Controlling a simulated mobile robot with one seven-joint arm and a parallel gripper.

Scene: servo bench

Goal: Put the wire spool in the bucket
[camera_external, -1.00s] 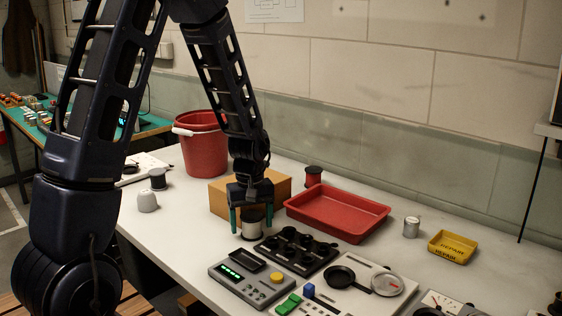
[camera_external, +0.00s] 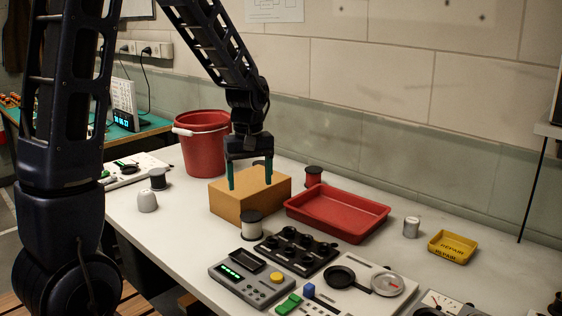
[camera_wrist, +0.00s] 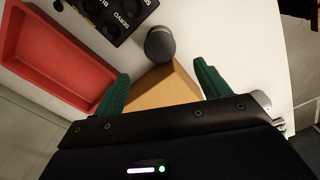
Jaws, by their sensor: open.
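A wire spool (camera_external: 251,224) with black flanges and pale winding stands upright on the bench in front of a cardboard box. In the wrist view its dark top (camera_wrist: 160,43) shows just beyond the box. A red-wound spool (camera_external: 314,177) stands behind the red tray, and another black-flanged spool (camera_external: 158,179) stands at the left. The red bucket (camera_external: 203,150) stands upright at the back left, its pale handle on the rim; its inside bottom is hidden. My gripper (camera_external: 250,187) is open and empty above the box, its green fingers pointing down, apart from the pale spool.
The cardboard box (camera_external: 232,206) lies under my gripper, in front of the bucket. A red tray (camera_external: 337,216) is to its right. A knob panel (camera_external: 296,251) and a grey device (camera_external: 250,284) are in front. Bench left of the box is mostly clear.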

